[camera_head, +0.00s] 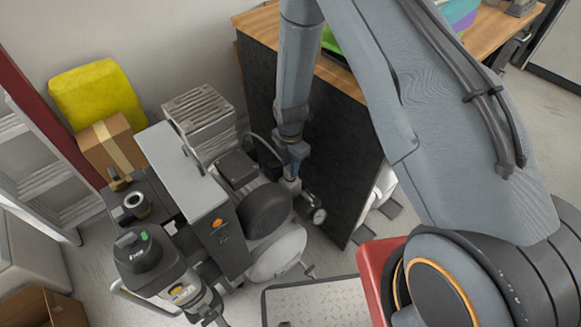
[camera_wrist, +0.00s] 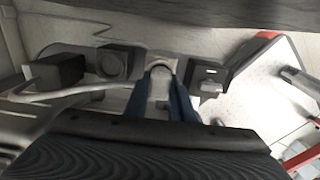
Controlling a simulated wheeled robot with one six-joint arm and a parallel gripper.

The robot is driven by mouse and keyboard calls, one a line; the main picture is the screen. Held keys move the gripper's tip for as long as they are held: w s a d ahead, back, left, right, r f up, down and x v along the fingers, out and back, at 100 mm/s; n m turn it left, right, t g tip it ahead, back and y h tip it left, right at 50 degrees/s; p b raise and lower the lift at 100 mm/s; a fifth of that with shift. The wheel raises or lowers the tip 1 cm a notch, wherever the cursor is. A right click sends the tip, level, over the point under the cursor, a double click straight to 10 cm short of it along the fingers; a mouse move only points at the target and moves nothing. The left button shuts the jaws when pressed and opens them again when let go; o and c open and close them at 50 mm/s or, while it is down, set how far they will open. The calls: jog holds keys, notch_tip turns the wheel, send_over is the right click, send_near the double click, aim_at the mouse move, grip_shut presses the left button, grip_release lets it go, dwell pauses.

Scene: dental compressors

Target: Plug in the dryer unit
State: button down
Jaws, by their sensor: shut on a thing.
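In the wrist view, my gripper (camera_wrist: 164,100) has two blue fingers shut on a pale grey rounded piece, which could be a plug; the fingers hide most of it. Just beyond are a round dark socket-like fitting (camera_wrist: 114,62) to the left and a black block with a small light slot (camera_wrist: 208,82) to the right. A black block (camera_wrist: 60,70) with a pale cable (camera_wrist: 30,98) is farther left. In the head view, my gripper (camera_head: 291,183) is low beside the compressor equipment. A grey-topped cabinet with an orange button (camera_head: 185,170) may be the dryer unit.
A dark-sided wooden bench (camera_head: 340,130) stands close right of my gripper. A round gauge (camera_head: 318,215) is just below it. A metal tread plate (camera_head: 315,305) lies in front.

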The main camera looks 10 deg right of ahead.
jog(key=shift+f+b, duration=0.35)
jog(key=shift+f, duration=0.35)
jog(key=c, duration=1.4)
grip_release()
jog(key=shift+c, duration=0.2)
jog(key=shift+r, duration=0.1)
jog(key=shift+r, duration=3.8)
